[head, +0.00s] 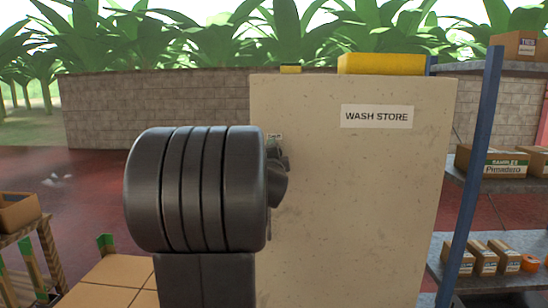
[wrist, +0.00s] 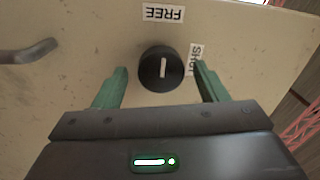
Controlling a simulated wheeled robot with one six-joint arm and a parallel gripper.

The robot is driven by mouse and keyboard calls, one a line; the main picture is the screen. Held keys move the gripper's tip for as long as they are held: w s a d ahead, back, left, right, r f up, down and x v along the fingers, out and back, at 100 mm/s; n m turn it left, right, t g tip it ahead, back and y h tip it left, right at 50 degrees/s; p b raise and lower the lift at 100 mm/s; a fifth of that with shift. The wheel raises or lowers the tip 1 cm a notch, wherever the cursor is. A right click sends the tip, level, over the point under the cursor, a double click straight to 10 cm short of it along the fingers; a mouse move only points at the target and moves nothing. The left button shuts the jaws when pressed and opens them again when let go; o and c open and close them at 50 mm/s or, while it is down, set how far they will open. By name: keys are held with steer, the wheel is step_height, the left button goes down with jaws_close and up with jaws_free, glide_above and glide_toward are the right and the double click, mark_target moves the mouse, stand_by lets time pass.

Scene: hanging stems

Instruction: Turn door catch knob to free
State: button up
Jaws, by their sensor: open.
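The door catch knob (wrist: 161,70) is a round black knob with a white line on its face. In the wrist view the line runs up and down, in line with the upside-down FREE label (wrist: 163,13) above it. The SHUT label (wrist: 195,60) is on the right, partly covered by a finger. My gripper (wrist: 160,76) is open, with one green finger on each side of the knob and a gap visible at the left; contact on the right is unclear. In the head view my arm hides the knob; the beige WASH STORE door (head: 360,190) stands behind it.
A grey bar handle (wrist: 30,52) is on the door at the left of the wrist view. In the head view, shelves with boxes (head: 490,160) stand close on the right behind a blue post (head: 474,170). A wooden table (head: 30,230) is at left.

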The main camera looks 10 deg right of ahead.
steer(key=v, duration=1.3)
steer(key=shift+s, duration=0.25)
steer(key=shift+f, duration=0.1)
steer(key=x, duration=1.3)
steer(key=shift+w, duration=0.4)
steer(key=shift+a+r+m+g+h+p, duration=0.1)
steer(key=shift+m+g+h+p, duration=0.1)
steer(key=shift+m+p, duration=3.75)
steer(key=shift+r+m+g+h+p, duration=0.1)
steer(key=shift+m+g+p, duration=0.1)
steer(key=shift+m+p, duration=3.75)
steer(key=shift+a+f+m+b, duration=0.1)
steer(key=shift+f+m+b, duration=0.1)
steer(key=shift+m+b, duration=0.7)
